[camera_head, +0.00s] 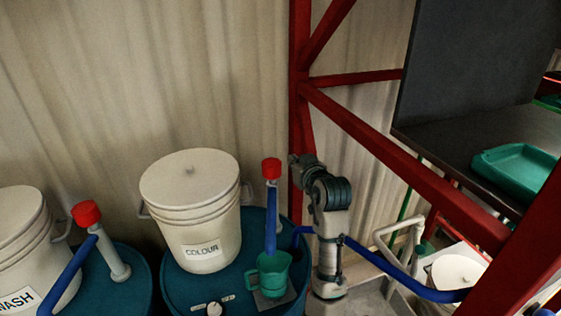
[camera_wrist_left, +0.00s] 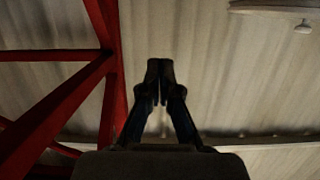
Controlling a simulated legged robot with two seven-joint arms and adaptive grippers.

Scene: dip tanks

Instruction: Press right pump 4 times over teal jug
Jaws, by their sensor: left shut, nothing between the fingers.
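The right pump has a red cap (camera_head: 271,168) on a pale stem, with a blue spout that slopes down toward the teal jug (camera_head: 273,272). The jug stands below the spout on a small plate on the teal drum top. My left gripper (camera_head: 296,160) is just right of the red cap at about its height in the head view. I cannot tell whether it touches the cap. In the left wrist view its dark fingers (camera_wrist_left: 159,82) are together and hold nothing. My right gripper is not in view.
A white COLOUR bucket (camera_head: 190,215) stands left of the pump. Another red-capped pump (camera_head: 86,213) and a WASH bucket (camera_head: 22,245) are further left. Red frame beams (camera_head: 390,155) cross right of my arm. A green tray (camera_head: 517,170) lies on a dark shelf.

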